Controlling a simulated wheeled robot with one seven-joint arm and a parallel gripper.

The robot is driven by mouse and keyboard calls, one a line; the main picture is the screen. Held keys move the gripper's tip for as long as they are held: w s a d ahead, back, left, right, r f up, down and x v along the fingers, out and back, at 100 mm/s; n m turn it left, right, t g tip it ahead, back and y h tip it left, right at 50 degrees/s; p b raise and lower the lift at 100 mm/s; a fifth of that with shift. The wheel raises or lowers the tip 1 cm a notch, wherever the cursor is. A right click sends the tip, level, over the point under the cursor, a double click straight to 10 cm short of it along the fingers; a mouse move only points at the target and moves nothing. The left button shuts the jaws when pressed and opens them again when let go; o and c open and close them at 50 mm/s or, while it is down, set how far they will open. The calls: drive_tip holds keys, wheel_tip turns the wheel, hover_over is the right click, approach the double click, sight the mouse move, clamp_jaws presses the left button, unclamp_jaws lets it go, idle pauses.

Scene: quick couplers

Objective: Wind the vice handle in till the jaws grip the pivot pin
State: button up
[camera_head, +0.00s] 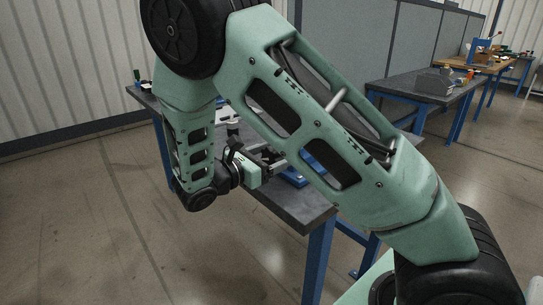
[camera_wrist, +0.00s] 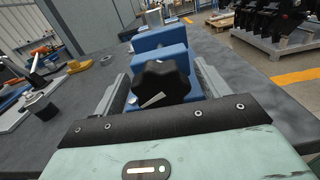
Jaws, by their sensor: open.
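The vice handle is a black lobed knob (camera_wrist: 164,80) with a white mark, seen in the middle of the wrist view. It sits on the near end of the blue vice (camera_wrist: 158,38), which also shows in the head view (camera_head: 292,177), partly behind my arm. A silver upright piece (camera_wrist: 153,18) at the vice's far end may be the pivot pin; whether the jaws touch it cannot be told. My gripper (camera_wrist: 163,86) is open, one grey finger on each side of the knob. In the head view my gripper (camera_head: 270,163) is low over the bench, largely hidden.
The vice is on a dark bench (camera_wrist: 255,88). At left in the wrist view are a yellow ring-like part (camera_wrist: 79,66), a black round part (camera_wrist: 40,106) and tools. A loaded pallet (camera_wrist: 275,45) stands on the floor behind. Other benches (camera_head: 430,88) stand at the back right.

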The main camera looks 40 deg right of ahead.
drive_tip(key=c, duration=1)
drive_tip(key=shift+r+m+p, duration=0.1)
drive_tip(key=shift+m+p, duration=0.25)
drive_tip(key=shift+m, duration=0.85)
drive_tip(key=o, duration=1)
drive_tip(key=a, duration=1.7)
drive_tip(key=shift+s+a, duration=0.3)
drive_tip(key=shift+s, duration=0.05)
